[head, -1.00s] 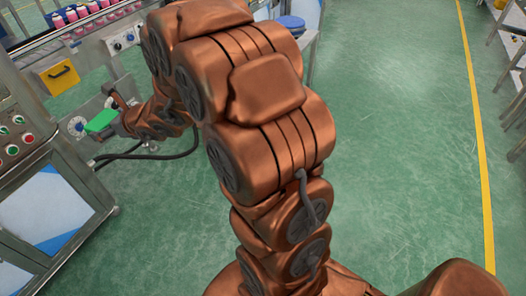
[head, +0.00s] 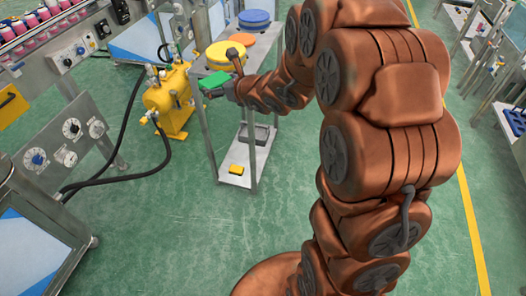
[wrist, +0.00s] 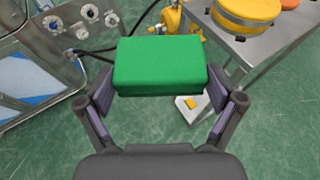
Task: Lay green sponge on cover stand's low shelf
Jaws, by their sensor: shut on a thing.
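The green sponge (wrist: 160,65) is a plain block held between the two fingers of my gripper (wrist: 160,92) in the wrist view. In the head view the sponge (head: 214,83) is at the tip of my gripper (head: 226,88), in front of the cover stand's upper part. The cover stand (head: 218,123) is a metal frame with round yellow, orange and blue covers on top. Its low shelf (head: 226,172) is near the floor, below my gripper, and carries a small yellow block (head: 236,169) and a dark grey tray (head: 258,134). In the wrist view the sponge hides part of the shelf.
A yellow machine with hoses (head: 172,100) stands on the floor just left of the stand. A steel machine with dials (head: 72,140) is further left, with black hoses running along it. The bare part of the low shelf's front is free around the yellow block.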

